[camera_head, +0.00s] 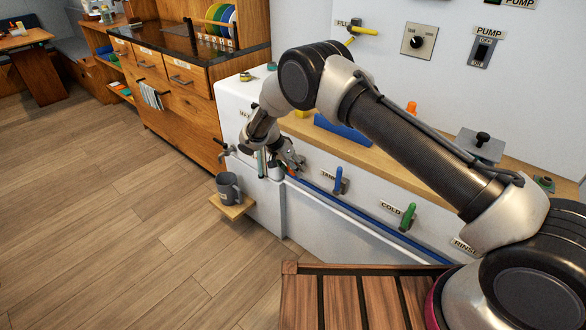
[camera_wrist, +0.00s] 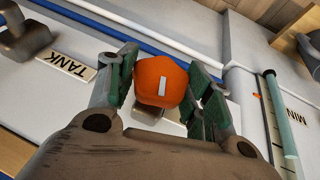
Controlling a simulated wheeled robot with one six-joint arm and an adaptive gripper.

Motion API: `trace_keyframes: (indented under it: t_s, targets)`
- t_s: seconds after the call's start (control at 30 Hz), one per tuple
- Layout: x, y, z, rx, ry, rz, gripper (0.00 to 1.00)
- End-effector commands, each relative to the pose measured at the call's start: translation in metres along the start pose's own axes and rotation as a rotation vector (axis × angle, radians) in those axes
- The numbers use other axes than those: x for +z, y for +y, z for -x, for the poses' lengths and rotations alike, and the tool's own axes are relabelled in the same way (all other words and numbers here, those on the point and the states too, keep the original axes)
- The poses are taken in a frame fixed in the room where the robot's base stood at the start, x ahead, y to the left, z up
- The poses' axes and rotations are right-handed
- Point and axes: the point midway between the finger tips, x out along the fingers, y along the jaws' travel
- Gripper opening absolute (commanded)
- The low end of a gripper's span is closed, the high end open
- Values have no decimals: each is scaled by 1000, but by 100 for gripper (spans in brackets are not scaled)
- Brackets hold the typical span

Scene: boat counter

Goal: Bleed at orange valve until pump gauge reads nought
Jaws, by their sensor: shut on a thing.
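My gripper (camera_wrist: 165,95) is shut on the orange valve's rounded knob (camera_wrist: 160,80), with green finger pads on both sides. A white mark shows on the knob's face. In the head view my gripper (camera_head: 291,160) is at the white counter front, and the knob is mostly hidden. To its right in the wrist view is a pale green upright tube (camera_wrist: 284,115) beside a scale marked MIN (camera_wrist: 292,119). It also shows in the head view (camera_head: 261,163). I cannot tell whether it is the pump gauge, nor its reading.
A grey mug (camera_head: 228,187) stands on a small wooden shelf (camera_head: 236,208) below a tap (camera_head: 224,148). A blue lever (camera_head: 338,180) labelled TANK and a green lever (camera_head: 407,217) labelled COLD are to the right. A PUMP switch (camera_head: 483,51) is on the wall. The floor at left is clear.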

Motion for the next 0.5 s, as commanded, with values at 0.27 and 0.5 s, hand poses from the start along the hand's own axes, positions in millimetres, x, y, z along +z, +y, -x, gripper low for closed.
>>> trace_keyframes:
  t_s: [0.27, 0.5]
  targets:
    - [-1, -2, 0, 148, 0, 65, 27]
    - [-1, -1, 1, 168, -2, 73, 27]
